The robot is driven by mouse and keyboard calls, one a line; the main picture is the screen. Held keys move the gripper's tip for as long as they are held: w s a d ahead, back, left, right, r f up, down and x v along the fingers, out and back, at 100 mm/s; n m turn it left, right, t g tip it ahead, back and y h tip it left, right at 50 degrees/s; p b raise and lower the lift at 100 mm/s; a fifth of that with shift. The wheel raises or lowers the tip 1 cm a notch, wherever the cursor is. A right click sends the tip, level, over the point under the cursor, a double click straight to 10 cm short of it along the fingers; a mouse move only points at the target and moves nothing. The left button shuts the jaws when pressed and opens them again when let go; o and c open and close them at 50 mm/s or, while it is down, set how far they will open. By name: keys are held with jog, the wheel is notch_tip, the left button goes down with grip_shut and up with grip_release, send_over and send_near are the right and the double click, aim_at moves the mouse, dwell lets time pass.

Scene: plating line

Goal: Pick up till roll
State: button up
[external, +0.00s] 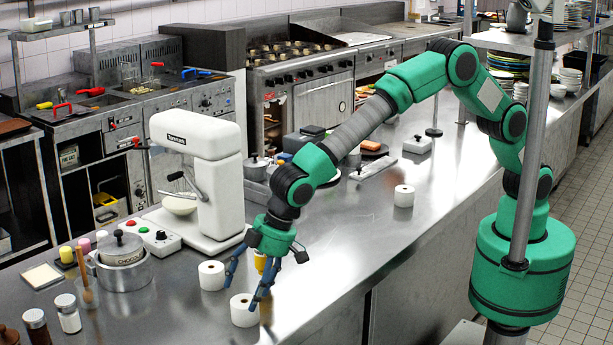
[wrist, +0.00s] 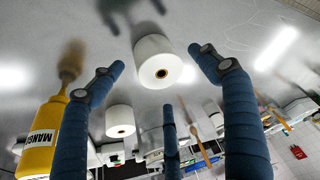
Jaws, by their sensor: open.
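Several white till rolls stand upright on the steel counter. The front roll (external: 244,310) is just below my gripper (external: 250,286), whose blue fingers are spread and point down. In the wrist view my gripper (wrist: 157,60) is open, with a roll (wrist: 150,48) with a dark core hole between its fingertips; no contact is visible. A second roll (external: 211,275) stands just behind it, and also shows in the wrist view (wrist: 120,113). A third roll (external: 404,195) stands farther back on the right, away from my gripper.
A yellow bottle (external: 260,262) stands close behind my gripper; its MANGO label shows in the wrist view (wrist: 42,125). A white mixer (external: 215,170), a control box (external: 153,236) and a lidded pot (external: 124,270) stand to the left. The counter (external: 340,225) right of my gripper is clear.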

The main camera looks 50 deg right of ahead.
aim_at(245, 301)
jog(key=shift+b+x, duration=0.55)
jog(key=shift+x, duration=1.6)
jog(key=c, duration=1.2)
